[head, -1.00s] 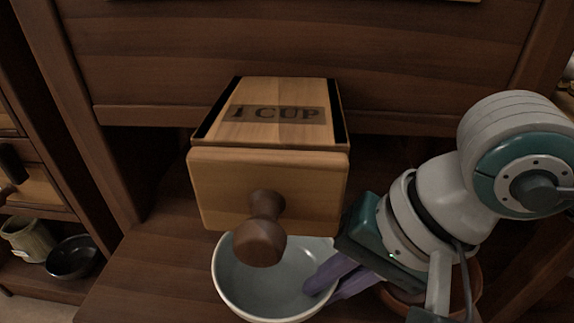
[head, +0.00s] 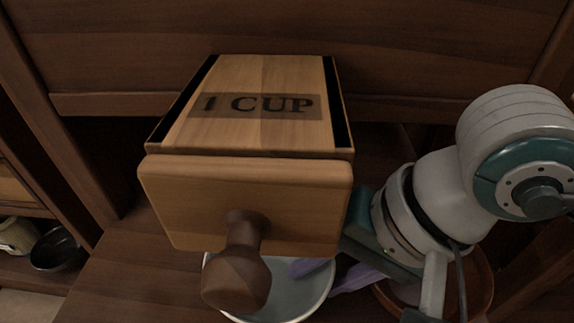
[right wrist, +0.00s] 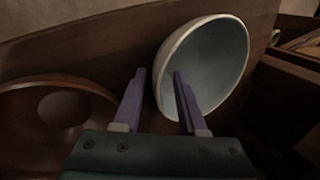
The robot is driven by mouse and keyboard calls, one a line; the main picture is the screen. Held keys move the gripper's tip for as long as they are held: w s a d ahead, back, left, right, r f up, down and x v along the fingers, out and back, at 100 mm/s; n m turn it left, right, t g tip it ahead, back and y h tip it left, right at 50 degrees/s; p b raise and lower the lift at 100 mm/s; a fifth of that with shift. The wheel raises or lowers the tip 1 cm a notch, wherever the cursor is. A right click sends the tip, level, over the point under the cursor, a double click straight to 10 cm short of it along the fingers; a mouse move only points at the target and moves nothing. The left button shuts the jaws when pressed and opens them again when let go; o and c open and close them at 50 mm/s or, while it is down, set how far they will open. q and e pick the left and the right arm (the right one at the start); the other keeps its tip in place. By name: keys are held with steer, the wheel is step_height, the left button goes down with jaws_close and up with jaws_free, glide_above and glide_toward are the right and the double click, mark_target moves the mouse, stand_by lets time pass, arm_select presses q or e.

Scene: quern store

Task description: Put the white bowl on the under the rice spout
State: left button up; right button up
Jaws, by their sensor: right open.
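The white bowl (head: 312,297), pale grey-blue inside, sits on the wooden shelf, partly hidden behind the wooden "1 CUP" box (head: 262,115) and its round knob (head: 238,278). The bowl also shows in the right wrist view (right wrist: 215,62). My right gripper (head: 318,277) is open, its purple fingers at the bowl's right side. In the right wrist view its fingers (right wrist: 159,72) straddle the near rim, one outside the bowl and one over its inside. No rice spout opening is visible from above. My left gripper is out of view.
A reddish-brown bowl (head: 482,285) stands right of the white bowl, partly under my right arm. A wooden panel (head: 290,40) rises behind the box. A black bowl (head: 58,250) sits on a lower shelf at left. Bare shelf (head: 140,270) lies left of the white bowl.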

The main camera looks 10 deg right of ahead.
steer(key=shift+s, duration=0.25)
steer(key=p+v, duration=0.6)
steer(key=v, duration=0.6)
stand_by(0.3)
stand_by(0.3)
